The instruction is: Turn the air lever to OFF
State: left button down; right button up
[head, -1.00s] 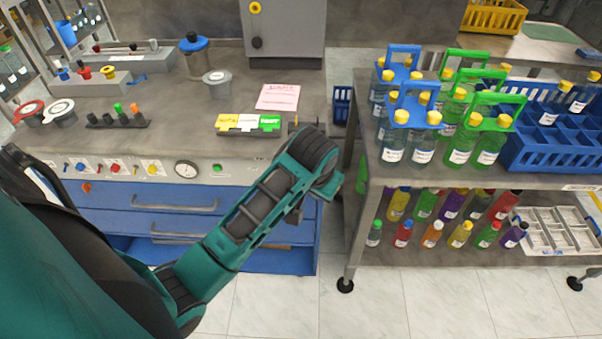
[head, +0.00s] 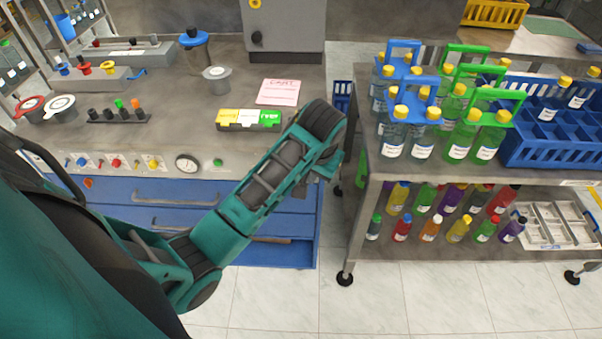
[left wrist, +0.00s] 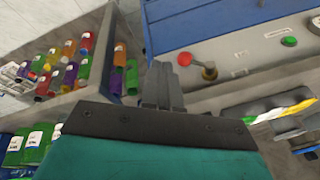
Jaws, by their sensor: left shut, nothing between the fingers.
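In the left wrist view, a brass-coloured fitting (left wrist: 209,71) with a red round end (left wrist: 184,59) sticks out of the grey front panel. It looks like the air lever; I cannot read any ON or OFF marking by it. My left gripper (left wrist: 160,72) is shut and empty, its fingers pointing toward the panel, with the fitting to their right and apart from them in the picture. In the head view my left forearm covers the right end of the panel, hiding the lever and the gripper's fingers. My right gripper is not in view.
A shelf cart with bottles (head: 430,175) stands right of the bench, across a narrow gap. A green button (left wrist: 289,41) sits farther along the panel. Yellow, white and green labelled blocks (head: 248,119) lie near the bench edge, close to my forearm. Blue drawers (head: 150,220) are below.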

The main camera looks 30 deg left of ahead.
pick_arm(q)
jog(key=w+a+f, duration=0.3)
jog(key=a+f, duration=0.1)
jog(key=f, duration=0.2)
jog(key=shift+a+f, duration=0.15)
jog(key=shift+a, duration=0.2)
